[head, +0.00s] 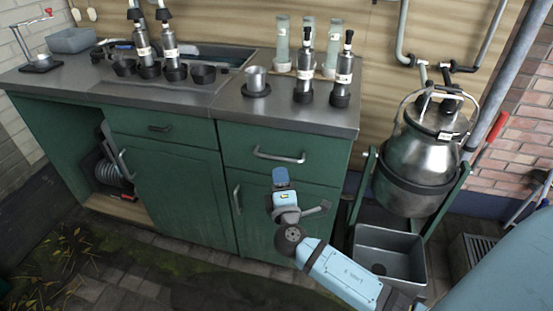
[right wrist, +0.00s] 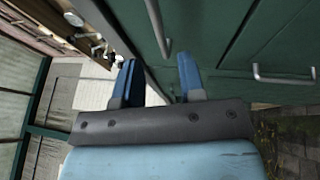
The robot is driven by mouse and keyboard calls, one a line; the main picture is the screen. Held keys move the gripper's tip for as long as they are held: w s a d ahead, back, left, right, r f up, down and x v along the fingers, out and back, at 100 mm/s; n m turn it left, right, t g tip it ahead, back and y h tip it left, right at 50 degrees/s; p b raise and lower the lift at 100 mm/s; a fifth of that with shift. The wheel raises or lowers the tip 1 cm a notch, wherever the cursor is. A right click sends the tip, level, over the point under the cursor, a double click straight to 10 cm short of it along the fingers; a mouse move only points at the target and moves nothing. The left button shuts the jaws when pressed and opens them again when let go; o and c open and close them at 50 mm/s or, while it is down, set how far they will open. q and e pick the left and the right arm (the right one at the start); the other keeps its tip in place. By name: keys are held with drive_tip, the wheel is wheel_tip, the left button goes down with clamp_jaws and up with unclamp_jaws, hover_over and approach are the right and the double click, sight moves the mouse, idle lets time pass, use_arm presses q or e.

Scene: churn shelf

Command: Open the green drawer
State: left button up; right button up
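The green drawer (head: 235,142) is in the upper right of the green cabinet in the head view, and its front looks closed. Its metal bar handle (head: 279,156) runs across the front. My right gripper (head: 280,174) is in front of the cabinet, just below this handle in the picture. In the right wrist view, the blue fingers of my right gripper (right wrist: 157,78) are apart with nothing between them. The handle (right wrist: 157,28) shows ahead of the fingertips there, apart from them. My left gripper is not in view.
A smaller drawer (head: 190,133) is at the left, above a door with a handle (head: 125,164). Another door handle (head: 237,199) is below the green drawer. Metal cylinders and a cup (head: 256,80) stand on the counter. A milk churn (head: 420,150) hangs at the right above a grey bin (head: 388,235).

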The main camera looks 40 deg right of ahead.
sight(277, 158)
drive_tip(key=x, duration=0.7)
drive_tip(key=shift+w+d, duration=0.15)
drive_tip(key=shift+w, duration=0.15)
clamp_jaws()
